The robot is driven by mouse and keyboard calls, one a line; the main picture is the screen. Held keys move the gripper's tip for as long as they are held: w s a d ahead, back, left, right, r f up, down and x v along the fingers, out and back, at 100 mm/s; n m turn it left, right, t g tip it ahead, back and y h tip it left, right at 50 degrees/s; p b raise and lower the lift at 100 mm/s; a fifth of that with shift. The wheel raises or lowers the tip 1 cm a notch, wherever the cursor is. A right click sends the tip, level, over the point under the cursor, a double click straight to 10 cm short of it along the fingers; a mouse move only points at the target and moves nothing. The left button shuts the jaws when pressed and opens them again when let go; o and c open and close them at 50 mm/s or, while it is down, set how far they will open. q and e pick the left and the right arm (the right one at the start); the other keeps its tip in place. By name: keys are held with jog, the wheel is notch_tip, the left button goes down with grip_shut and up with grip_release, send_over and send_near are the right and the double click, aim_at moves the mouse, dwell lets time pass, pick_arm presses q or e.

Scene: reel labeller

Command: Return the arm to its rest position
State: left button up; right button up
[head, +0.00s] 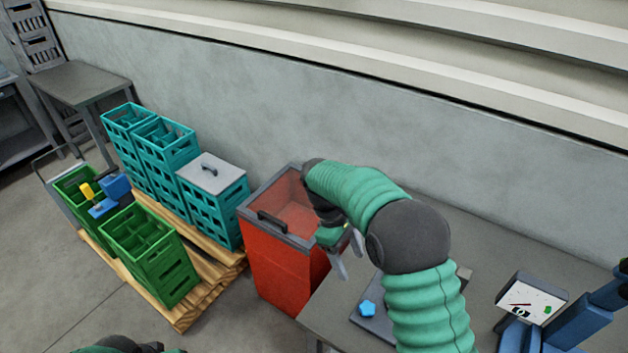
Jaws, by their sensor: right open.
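My right arm comes in from the bottom right, bent over the grey table, with green ribbed sleeves and a dark elbow. My right gripper (348,256) points down near the table's left edge, beside the red bin. Its two grey fingers are apart and nothing shows between them. Part of my left arm shows at the bottom left edge; its gripper is out of the picture.
A blue piece (367,309) lies on a dark plate. A labeller-like device (530,300) is at right. Green crates (165,270) and teal crates (215,215) stand on a pallet (205,300).

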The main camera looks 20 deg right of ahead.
jog(key=s+a+f+m+t+y, duration=0.1)
jog(key=s+m+t, duration=0.2)
jog(key=s, duration=0.4)
jog(key=s+a+f+m+t+y, duration=0.1)
jog(key=s+m+t+y, duration=0.1)
jog(key=s+m, duration=0.3)
jog(key=s+t, duration=0.1)
jog(key=s, duration=0.1)
jog(key=shift+s+a+f, duration=0.25)
jog(key=shift+s+a, duration=0.15)
jog(key=shift+s+r, duration=0.1)
jog(key=shift+s, duration=0.1)
jog(key=shift+w, duration=0.15)
